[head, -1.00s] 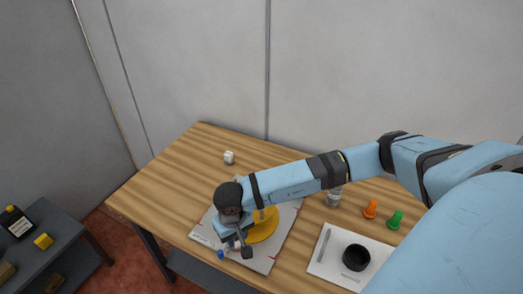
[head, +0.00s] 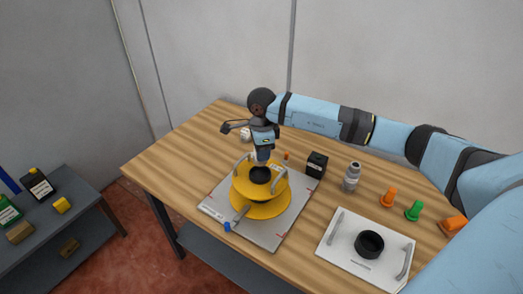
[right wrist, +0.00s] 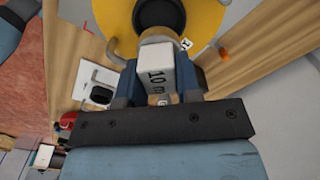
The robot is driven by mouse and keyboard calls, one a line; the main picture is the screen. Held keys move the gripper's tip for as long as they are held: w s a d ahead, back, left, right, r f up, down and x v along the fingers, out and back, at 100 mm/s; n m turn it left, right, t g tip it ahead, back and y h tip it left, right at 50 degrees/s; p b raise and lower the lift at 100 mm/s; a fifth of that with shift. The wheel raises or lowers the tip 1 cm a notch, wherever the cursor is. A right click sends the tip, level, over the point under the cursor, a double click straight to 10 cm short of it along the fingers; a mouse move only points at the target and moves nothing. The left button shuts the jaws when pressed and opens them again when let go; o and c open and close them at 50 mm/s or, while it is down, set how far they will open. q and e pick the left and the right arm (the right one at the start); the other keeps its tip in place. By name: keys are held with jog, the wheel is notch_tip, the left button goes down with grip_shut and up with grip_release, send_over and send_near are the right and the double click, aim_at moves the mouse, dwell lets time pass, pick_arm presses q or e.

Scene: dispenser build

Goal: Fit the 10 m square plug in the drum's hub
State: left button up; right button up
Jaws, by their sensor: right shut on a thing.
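The yellow drum (head: 262,208) stands on a light board (head: 283,229) on the wooden table; its black hub (head: 260,175) is on top. My right gripper (head: 262,158) is directly above the hub, pointing down. In the right wrist view it (right wrist: 158,85) is shut on a white square plug (right wrist: 155,72) marked "10 m". The plug's far end lies against or just in front of the dark hub (right wrist: 158,14); I cannot tell whether it is in it. The yellow drum (right wrist: 205,20) shows beyond. My left gripper is in neither view.
A black box (head: 317,163), a grey bottle (head: 351,177), an orange peg (head: 388,197) and a green peg (head: 414,210) stand to the right. A white tray (head: 335,257) holds a black cup (head: 369,243). Metal handles rise around the drum's top.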

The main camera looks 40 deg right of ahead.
jog(key=shift+f+b, duration=1.15)
jog(key=shift+f, duration=1.3)
jog(key=shift+b, duration=0.3)
jog(key=shift+f+b, duration=0.45)
jog(key=shift+f, duration=0.2)
jog(key=o, duration=0.7)
jog(key=shift+r, duration=0.15)
